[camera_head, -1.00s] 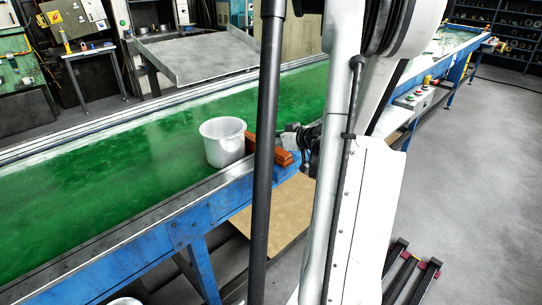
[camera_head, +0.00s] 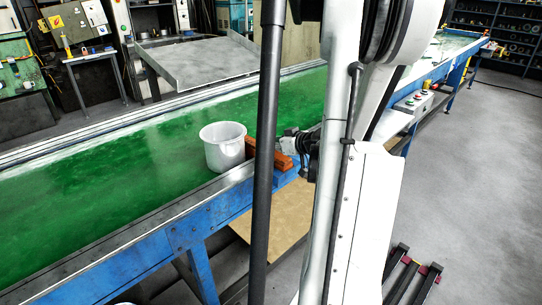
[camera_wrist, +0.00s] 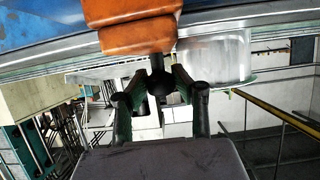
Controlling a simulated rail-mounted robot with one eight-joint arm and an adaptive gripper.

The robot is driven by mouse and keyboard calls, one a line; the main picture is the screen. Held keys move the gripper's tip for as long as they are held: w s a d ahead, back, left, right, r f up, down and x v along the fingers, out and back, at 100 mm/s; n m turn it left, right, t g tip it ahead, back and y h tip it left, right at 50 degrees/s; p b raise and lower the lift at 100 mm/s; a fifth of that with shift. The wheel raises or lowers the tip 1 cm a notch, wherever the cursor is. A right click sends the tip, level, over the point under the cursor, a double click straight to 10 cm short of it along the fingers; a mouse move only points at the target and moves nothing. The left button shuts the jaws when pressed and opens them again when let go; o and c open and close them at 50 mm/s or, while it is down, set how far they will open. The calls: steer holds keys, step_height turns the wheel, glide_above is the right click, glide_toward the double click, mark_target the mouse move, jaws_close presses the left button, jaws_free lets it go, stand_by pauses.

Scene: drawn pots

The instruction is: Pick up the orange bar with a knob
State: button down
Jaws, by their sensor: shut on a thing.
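The orange bar with a knob (camera_head: 283,162) is at the near edge of the green conveyor in the head view, partly hidden behind a dark pole. In the wrist view the orange bar (camera_wrist: 135,25) fills the top middle, and its dark knob (camera_wrist: 158,80) points at my gripper. My gripper (camera_wrist: 160,87) has its two fingers on either side of the knob, shut on it. In the head view my gripper (camera_head: 293,143) is small beside the bar, and its fingertips are hard to make out. I cannot tell whether the bar touches the surface under it.
A white pot (camera_head: 224,147) stands on the green conveyor (camera_head: 120,180), just left of the bar; it also shows in the wrist view (camera_wrist: 215,58). The conveyor is clear further left. A blue frame (camera_head: 190,232) runs along the near edge.

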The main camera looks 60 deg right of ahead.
step_height(320, 180, up, 10)
steer(key=shift+p, duration=0.75)
